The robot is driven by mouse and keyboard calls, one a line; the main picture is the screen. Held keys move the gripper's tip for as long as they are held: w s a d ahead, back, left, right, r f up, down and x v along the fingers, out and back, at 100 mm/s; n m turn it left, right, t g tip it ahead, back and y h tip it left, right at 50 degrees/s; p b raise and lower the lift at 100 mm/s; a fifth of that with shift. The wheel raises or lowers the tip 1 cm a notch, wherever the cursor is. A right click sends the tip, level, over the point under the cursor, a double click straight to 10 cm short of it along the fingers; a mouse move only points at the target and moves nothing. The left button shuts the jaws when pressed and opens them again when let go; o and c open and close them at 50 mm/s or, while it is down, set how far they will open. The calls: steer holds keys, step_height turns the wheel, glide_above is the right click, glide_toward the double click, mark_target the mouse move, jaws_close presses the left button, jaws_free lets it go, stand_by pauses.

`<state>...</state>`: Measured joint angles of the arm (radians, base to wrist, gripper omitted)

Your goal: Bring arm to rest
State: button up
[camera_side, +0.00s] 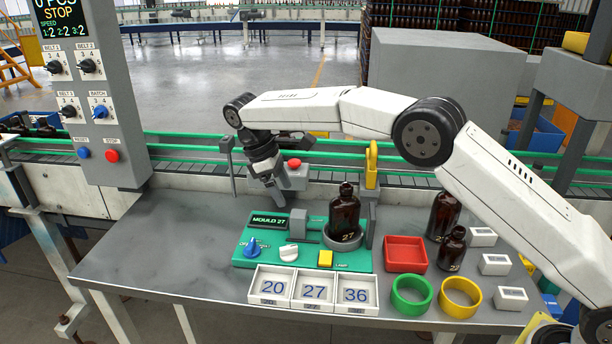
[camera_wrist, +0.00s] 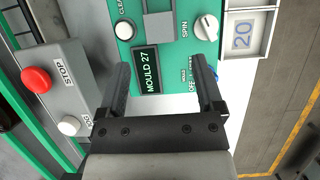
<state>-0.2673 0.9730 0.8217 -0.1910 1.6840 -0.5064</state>
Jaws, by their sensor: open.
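The green device (camera_side: 262,258) carries a display reading MOULD 27, which also shows in the wrist view (camera_wrist: 149,70). An amber bottle marked 27 (camera_side: 343,215) stands upright in the device's round holder. Two more amber bottles, a larger one (camera_side: 441,215) and a smaller one (camera_side: 452,250), stand at the right of the table.
White trays labelled 20, 27 and 36 (camera_side: 313,305) line the front. A red tray (camera_side: 405,250), a green ring (camera_side: 411,280) and a yellow ring (camera_side: 460,284) lie right of the device. A stop box (camera_side: 293,178) stands behind my gripper. The table's left side (camera_side: 150,245) is clear.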

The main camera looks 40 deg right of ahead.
steer(key=shift+d+r, duration=0.1)
steer(key=d+r+m+t+y, duration=0.1)
steer(key=s+d+r+m+t+y, duration=0.1)
steer(key=m+t, duration=0.1)
steer(key=shift+d+r, duration=0.2)
steer(key=shift+r, duration=0.1)
steer(key=s+d+r+m+t, duration=0.1)
steer(key=s+d+m+t, duration=0.1)
steer(key=m, duration=0.1)
steer(key=s+d+r+m+t+y, duration=0.1)
steer(key=s+d+m+t, duration=0.1)
steer(key=s, duration=0.1)
steer(key=s+d+r+m+t+y, duration=0.1)
steer(key=s+d+m+t, duration=0.1)
steer(key=s+m, duration=0.1)
steer(key=shift+s+m, duration=0.25)
steer(key=shift+m, duration=0.05)
steer(key=s+d+f+n+g, duration=0.1)
steer(key=s+f, duration=0.3)
steer(key=s, duration=0.1)
steer(key=s+d+f+g, duration=0.1)
steer(key=s+f, duration=0.3)
steer(key=s, duration=0.2)
steer(key=s+d+f+n+g, duration=0.1)
steer(key=s+f, duration=0.3)
steer(key=s, duration=0.2)
steer(key=shift+s+f+n+h, duration=0.2)
steer(key=shift+f+n+h, duration=0.1)
steer(key=shift+f+h, duration=0.1)
